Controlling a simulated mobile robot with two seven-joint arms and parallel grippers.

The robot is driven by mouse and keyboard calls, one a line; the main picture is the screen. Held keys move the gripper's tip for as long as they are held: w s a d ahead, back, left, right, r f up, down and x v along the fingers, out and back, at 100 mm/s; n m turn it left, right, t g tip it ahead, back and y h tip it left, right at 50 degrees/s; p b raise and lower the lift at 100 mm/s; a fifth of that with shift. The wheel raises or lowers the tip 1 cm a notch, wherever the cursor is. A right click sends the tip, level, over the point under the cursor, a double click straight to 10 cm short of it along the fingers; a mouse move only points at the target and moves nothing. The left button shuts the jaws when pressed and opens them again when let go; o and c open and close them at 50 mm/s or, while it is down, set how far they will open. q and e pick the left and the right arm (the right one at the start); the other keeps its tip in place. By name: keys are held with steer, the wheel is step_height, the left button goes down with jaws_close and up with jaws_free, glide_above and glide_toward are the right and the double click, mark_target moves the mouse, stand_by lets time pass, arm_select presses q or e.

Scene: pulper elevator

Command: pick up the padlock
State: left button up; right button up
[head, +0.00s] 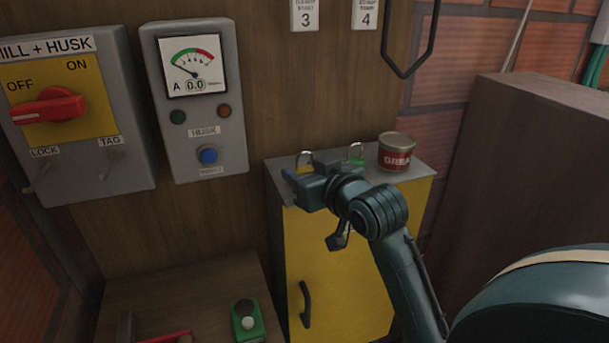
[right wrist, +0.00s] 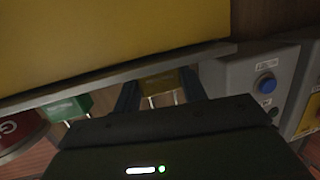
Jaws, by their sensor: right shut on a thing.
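A yellow padlock with a metal shackle (head: 305,158) shows just behind my right gripper (head: 291,178) at the left part of the yellow cabinet's grey top (head: 418,168). In the right wrist view its yellow body (right wrist: 160,82) is between the two fingers of the gripper (right wrist: 160,92), which is shut on it. The gripper hides much of the padlock in the head view, and I cannot tell whether it touches the top. A green padlock (head: 356,154) stands to its right, also seen in the right wrist view (right wrist: 65,107). My left gripper is not in view.
A red can (head: 395,153) stands at the right on the cabinet top. A grey meter box (head: 202,120) and a switch box with a red handle (head: 50,106) hang on the left wall. A low bench holds a green button box (head: 246,321). A brown block (head: 540,150) stands right.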

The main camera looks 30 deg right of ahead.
steer(key=c, duration=0.3)
steer(key=shift+c, duration=0.2)
